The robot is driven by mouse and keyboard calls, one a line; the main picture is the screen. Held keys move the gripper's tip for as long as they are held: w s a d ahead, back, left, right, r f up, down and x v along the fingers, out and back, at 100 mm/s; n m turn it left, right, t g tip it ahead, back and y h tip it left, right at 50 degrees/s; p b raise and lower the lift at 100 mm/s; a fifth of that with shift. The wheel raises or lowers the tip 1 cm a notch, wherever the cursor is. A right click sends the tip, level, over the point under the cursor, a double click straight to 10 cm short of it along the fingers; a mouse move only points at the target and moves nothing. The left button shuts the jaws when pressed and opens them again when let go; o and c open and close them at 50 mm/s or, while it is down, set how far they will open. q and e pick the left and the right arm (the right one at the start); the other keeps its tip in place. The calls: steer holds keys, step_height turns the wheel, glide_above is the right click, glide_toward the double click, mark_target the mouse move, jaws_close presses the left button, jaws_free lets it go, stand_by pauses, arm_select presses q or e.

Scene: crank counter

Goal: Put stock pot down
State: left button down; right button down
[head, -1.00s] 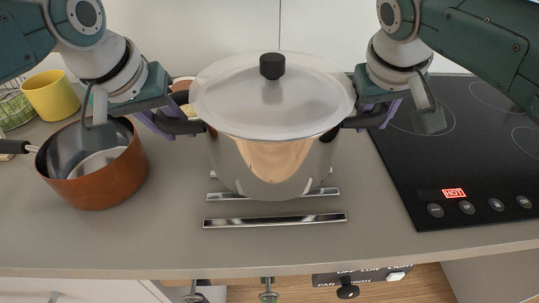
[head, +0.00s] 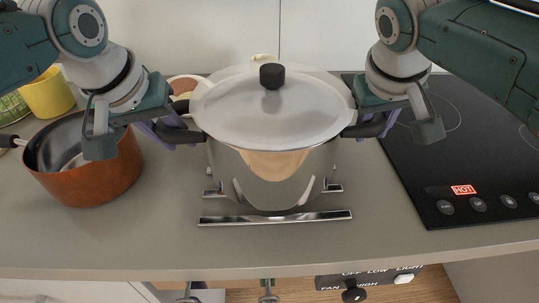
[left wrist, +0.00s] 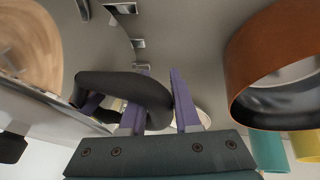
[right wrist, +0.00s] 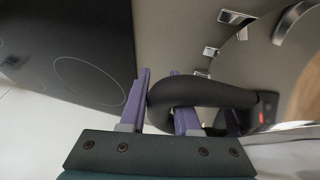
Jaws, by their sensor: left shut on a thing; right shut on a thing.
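The stock pot (head: 272,170) is shiny steel with a domed lid (head: 230,110) and a black knob. It is upright above the trivet (head: 275,218), which has chrome bars. I cannot tell whether its base touches the bars. My left gripper (head: 165,132) is shut on the pot's left black handle, which also shows in the left wrist view (left wrist: 115,85). My right gripper (head: 372,127) is shut on the right black handle, which also shows in the right wrist view (right wrist: 215,93). Purple fingers stand either side of each handle.
A copper saucepan (head: 95,185) stands close on the left, under my left gripper. A yellow cup (head: 48,93) is behind it. A black cooktop (head: 430,170) with a lit HOT sign (head: 464,189) lies on the right. The grey counter (head: 170,240) is clear in front.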

arm_select(q)
steer(key=shift+w+f, duration=0.15)
steer(key=shift+f, duration=0.05)
arm_select(e)
steer(key=shift+w+f, duration=0.15)
steer(key=shift+f, duration=0.05)
arm_select(q)
steer(key=c, duration=1.1)
jaws_free()
steer(key=shift+f+b, duration=0.2)
steer(key=shift+b, duration=0.15)
arm_select(e)
steer(key=c, duration=1.1)
jaws_free()
steer(key=shift+f, duration=0.2)
arm_select(q)
steer(key=o, duration=0.3)
steer(key=shift+r, duration=0.1)
arm_select(e)
steer(key=o, duration=0.3)
steer(key=shift+r, duration=0.1)
arm_select(q)
steer(key=shift+o, duration=0.9)
arm_select(e)
steer(key=shift+o, duration=0.9)
arm_select(q)
steer(key=v, duration=1.2)
arm_select(e)
steer(key=shift+v, duration=6)
